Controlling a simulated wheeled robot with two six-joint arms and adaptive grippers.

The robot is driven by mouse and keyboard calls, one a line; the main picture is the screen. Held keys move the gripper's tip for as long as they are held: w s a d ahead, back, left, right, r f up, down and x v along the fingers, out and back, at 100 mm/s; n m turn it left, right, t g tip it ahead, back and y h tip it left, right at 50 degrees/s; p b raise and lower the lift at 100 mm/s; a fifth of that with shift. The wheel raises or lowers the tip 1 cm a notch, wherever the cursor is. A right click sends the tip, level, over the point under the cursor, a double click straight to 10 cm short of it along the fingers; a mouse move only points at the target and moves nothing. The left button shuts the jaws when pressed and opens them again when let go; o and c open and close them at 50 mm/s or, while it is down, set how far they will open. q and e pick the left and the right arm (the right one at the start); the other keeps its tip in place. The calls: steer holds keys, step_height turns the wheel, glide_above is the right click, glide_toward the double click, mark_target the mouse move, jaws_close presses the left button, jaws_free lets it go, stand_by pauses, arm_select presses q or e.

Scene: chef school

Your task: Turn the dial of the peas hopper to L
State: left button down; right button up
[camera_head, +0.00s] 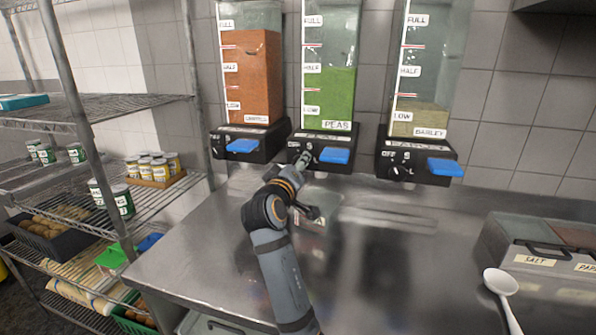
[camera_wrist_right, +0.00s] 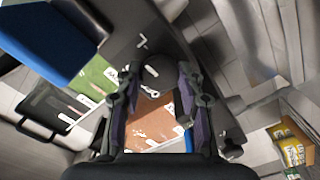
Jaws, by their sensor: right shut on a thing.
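The peas hopper (camera_head: 329,95) hangs on the wall in the middle, part filled with green. Its black base (camera_head: 335,166) carries a blue lever (camera_head: 334,155) and the dial, which my gripper mostly covers in the head view. In the right wrist view the dark round dial (camera_wrist_right: 158,74) sits between my fingers, with a white L mark (camera_wrist_right: 142,42) on the panel beside it. My right gripper (camera_head: 303,160) is shut on this dial. Which mark the dial points to, I cannot tell. My left gripper is in neither view.
A lentils hopper (camera_head: 252,75) stands to the left and a barley hopper (camera_head: 425,75) to the right. Below is a mostly clear steel counter (camera_head: 400,260), with labelled containers (camera_head: 543,250) and a white spoon (camera_head: 502,285) at right. Wire shelves (camera_head: 150,195) with jars stand at left.

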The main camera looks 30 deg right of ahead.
steer(key=shift+m, duration=0.6)
steer(key=o, duration=1.2)
step_height(320, 180, up, 10)
steer(key=shift+r, duration=0.1)
